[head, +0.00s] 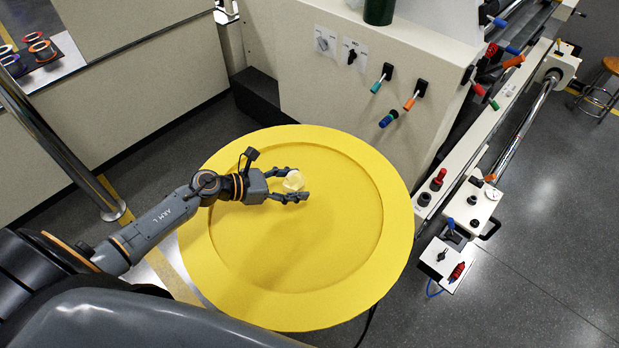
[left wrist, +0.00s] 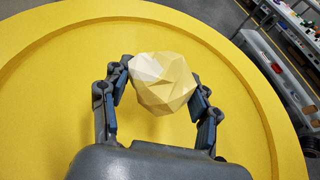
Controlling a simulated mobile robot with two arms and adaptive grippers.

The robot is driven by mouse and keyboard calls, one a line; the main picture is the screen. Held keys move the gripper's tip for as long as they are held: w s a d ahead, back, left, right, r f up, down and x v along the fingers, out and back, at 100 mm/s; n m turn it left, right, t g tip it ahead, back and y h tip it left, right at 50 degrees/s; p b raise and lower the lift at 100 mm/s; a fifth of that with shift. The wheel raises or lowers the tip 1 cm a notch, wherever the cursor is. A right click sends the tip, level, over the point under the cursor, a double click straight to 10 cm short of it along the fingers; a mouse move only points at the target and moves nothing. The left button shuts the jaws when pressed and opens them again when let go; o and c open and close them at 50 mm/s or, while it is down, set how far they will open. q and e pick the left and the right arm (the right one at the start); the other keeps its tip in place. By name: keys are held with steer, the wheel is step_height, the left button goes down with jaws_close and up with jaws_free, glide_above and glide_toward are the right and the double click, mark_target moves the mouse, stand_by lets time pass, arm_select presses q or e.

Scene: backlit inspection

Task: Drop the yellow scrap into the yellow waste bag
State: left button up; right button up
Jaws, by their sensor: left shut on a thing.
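The yellow scrap (head: 293,181) is a pale yellow, crumpled, faceted lump. My left gripper (head: 298,185) is shut on it, one finger on each side. In the left wrist view the scrap (left wrist: 163,82) sits between the fingertips, above a broad yellow surface. My right gripper is not in view.
A pale machine cabinet (head: 330,90) with coloured handles stands behind the table. A long roller machine (head: 520,125) is on the right, with a small control box (head: 441,262) at its near end. A steel post (head: 60,150) stands at the left. A stool (head: 603,85) is far right.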

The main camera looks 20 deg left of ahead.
arm_select(q)
steer(key=shift+w+d+f, duration=0.1)
steer(key=shift+f, duration=0.25)
step_height(320, 180, down, 5)
steer(key=b, duration=0.4)
steer(key=shift+f+b, duration=0.1)
steer(key=shift+b, duration=0.2)
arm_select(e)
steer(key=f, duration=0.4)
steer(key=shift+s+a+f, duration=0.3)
arm_select(q)
steer(key=o, duration=0.8)
